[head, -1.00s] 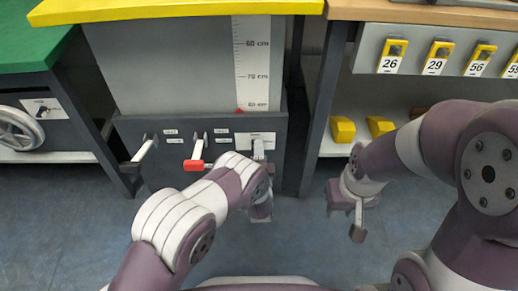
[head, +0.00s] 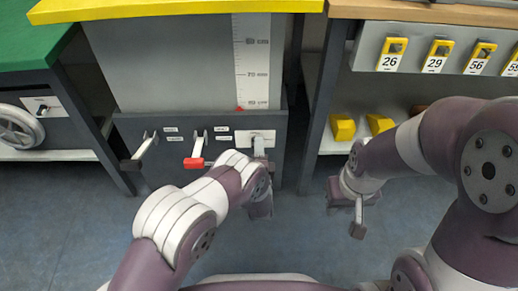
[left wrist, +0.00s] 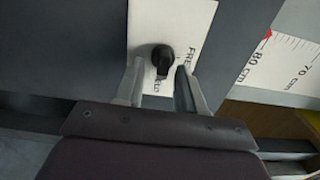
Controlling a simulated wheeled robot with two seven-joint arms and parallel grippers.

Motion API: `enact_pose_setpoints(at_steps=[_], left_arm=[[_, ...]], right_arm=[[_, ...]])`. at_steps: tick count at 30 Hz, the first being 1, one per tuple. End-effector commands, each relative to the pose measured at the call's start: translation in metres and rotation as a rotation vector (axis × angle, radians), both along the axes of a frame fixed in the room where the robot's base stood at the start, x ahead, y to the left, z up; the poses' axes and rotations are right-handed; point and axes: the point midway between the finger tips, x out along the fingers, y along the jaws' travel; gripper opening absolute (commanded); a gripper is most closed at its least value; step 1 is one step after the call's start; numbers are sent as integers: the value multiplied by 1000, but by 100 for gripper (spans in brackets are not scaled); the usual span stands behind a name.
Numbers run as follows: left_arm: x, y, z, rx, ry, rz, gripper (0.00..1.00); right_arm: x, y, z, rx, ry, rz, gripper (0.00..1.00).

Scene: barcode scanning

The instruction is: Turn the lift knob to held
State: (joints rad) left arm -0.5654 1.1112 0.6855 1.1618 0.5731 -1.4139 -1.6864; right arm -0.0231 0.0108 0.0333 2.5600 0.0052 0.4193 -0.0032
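The black lift knob (left wrist: 163,58) sits on a white plate (left wrist: 150,20) lettered FREE, with a partly hidden word ending in "ELD". My left gripper (left wrist: 160,75) is open, with one finger on each side of the knob's lower part; I cannot tell whether they touch it. In the head view the plate (head: 250,134) is on the dark front panel, and my left gripper (head: 260,150) is before it, hiding the knob. My right gripper (head: 358,215) hangs over the floor, away from the panel; its finger opening does not show clearly.
Two levers stick out left of the plate, one dark-tipped (head: 132,164) and one red-tipped (head: 194,163). A centimetre scale (head: 252,65) with a red pointer stands above. A shelf with yellow blocks (head: 343,128) is at the right. The floor between is clear.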

Motion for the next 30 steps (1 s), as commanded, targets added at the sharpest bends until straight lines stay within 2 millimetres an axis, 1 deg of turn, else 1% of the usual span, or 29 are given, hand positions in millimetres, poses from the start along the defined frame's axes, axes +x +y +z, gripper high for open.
enact_pose_setpoints(at_steps=[2, 5, 8, 9, 12, 15, 18, 22, 30], left_arm=[[-2, 0, 1, 0, 0, 0, 38], [-15, -1, 5, 1, 1, -1, 38], [-40, -1, 7, 3, 4, -3, 38], [-52, -1, 8, 3, 4, -4, 38], [-80, -1, 7, 4, 2, -5, 38], [-103, 0, 5, 4, 3, -3, 38], [-118, -1, 3, 2, 2, -3, 38], [-127, 0, 1, 0, 1, -1, 38], [-127, 0, 0, 0, 0, 0, 38]], right_arm=[[0, 0, 2, 0, 0, 0, 34], [0, 0, 13, 0, 0, 0, 34], [0, 0, 29, 0, 0, 0, 34], [0, 0, 35, 0, 0, 0, 34], [0, 0, 47, 0, 0, 0, 34], [0, 0, 54, 0, 0, 0, 34], [0, 0, 58, 0, 0, 0, 34], [0, 0, 59, 0, 0, 0, 34], [0, 0, 58, 0, 0, 0, 34]])
